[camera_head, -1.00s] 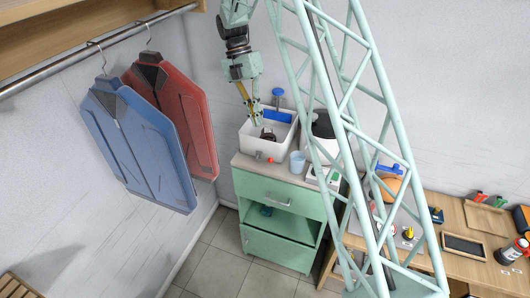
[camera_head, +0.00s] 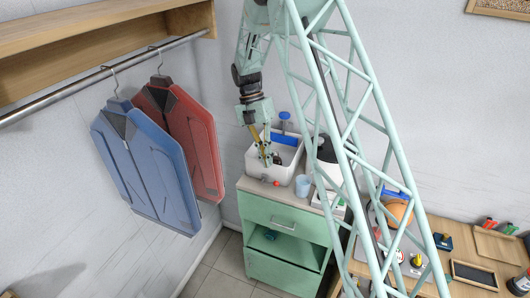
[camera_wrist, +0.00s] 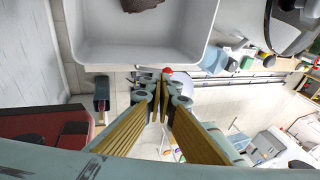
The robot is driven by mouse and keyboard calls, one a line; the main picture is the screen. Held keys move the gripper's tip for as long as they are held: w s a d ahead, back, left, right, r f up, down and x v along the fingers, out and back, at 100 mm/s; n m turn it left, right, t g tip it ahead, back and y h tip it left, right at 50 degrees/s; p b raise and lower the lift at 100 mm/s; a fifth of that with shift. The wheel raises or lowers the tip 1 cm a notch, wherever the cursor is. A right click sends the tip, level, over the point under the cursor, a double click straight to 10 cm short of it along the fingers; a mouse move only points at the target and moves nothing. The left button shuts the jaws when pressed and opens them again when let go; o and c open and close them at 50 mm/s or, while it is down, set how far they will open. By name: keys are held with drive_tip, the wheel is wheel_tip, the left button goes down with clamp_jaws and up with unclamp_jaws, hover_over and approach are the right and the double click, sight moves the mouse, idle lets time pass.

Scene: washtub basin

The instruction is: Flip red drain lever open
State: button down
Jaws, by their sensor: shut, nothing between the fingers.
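The red drain lever knob (camera_head: 276,183) is a small red ball low at the front of the white washtub basin (camera_head: 258,165). In the wrist view the red knob (camera_wrist: 168,71) shows just beyond my fingertips, below the basin's near rim (camera_wrist: 140,55). My gripper (camera_head: 268,164) points down at the basin's front side, slightly above and left of the knob in the head view. In the wrist view its fingers (camera_wrist: 162,85) are together with nothing between them. I cannot tell whether they touch the knob. The lever's stem is mostly hidden.
A dark lump (camera_wrist: 140,4) lies in the basin, with a blue item (camera_head: 284,140) at its back. A light blue cup (camera_head: 303,185) stands right of the basin on the green cabinet (camera_head: 280,212). Blue and red jackets (camera_head: 145,165) hang at left.

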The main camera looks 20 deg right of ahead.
drive_tip(key=shift+x, duration=3.3)
drive_tip(key=shift+s+d+f, duration=0.4)
drive_tip(key=shift+d+f, duration=0.15)
drive_tip(key=shift+f, duration=0.05)
drive_tip(key=shift+r, duration=0.15)
drive_tip(key=s+d+r+p+v, duration=0.1)
drive_tip(key=s+v, duration=0.1)
drive_tip(key=v, duration=1.1)
drive_tip(key=shift+d+r, duration=0.2)
drive_tip(key=shift+d, duration=0.45)
